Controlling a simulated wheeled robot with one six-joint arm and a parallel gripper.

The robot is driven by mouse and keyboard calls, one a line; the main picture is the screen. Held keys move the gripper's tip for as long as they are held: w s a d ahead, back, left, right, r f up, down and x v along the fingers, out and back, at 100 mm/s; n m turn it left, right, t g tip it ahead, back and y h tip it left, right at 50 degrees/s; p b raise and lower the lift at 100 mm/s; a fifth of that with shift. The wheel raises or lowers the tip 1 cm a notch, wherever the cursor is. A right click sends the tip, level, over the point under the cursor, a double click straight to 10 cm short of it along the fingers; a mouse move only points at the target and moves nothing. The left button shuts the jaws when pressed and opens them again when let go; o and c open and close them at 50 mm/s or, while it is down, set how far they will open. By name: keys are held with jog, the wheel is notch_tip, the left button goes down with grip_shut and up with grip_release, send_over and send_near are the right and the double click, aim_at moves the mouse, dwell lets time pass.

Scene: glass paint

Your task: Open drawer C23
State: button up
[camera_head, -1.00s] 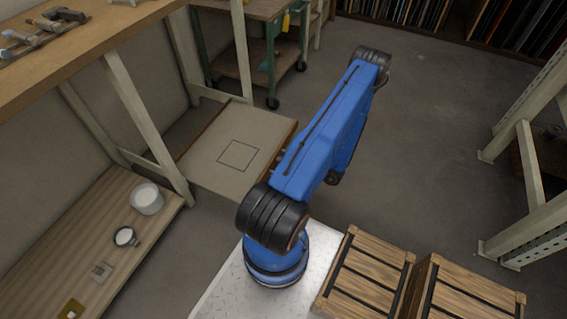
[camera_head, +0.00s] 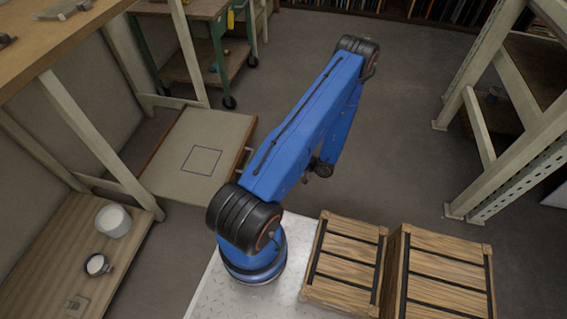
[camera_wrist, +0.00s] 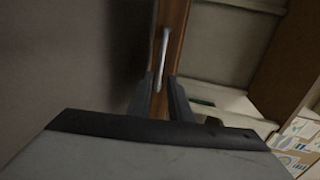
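A low cabinet (camera_head: 219,130) with a bare top marked by a dark square outline stands left of my arm in the head view. Its brown front faces right, toward my arm, and carries a bar handle (camera_head: 242,160). In the wrist view a pale bar handle (camera_wrist: 162,58) is on a narrow brown wooden front (camera_wrist: 176,35). My gripper (camera_wrist: 161,80) is open, its two dark fingers apart and pointing toward this handle. The handle shows beyond and between the fingertips; contact cannot be told. No C23 label is legible. The head view does not show the fingers clearly.
Wooden crates (camera_head: 345,262) sit on my base. A green cart (camera_head: 215,65) stands behind the cabinet, and a metal rack (camera_head: 480,130) stands at right. A low wooden shelf (camera_head: 60,235) holds a white pot (camera_head: 113,221). Floor right of the arm is clear.

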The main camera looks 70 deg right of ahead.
jog(key=v, duration=0.6)
dwell(0.3)
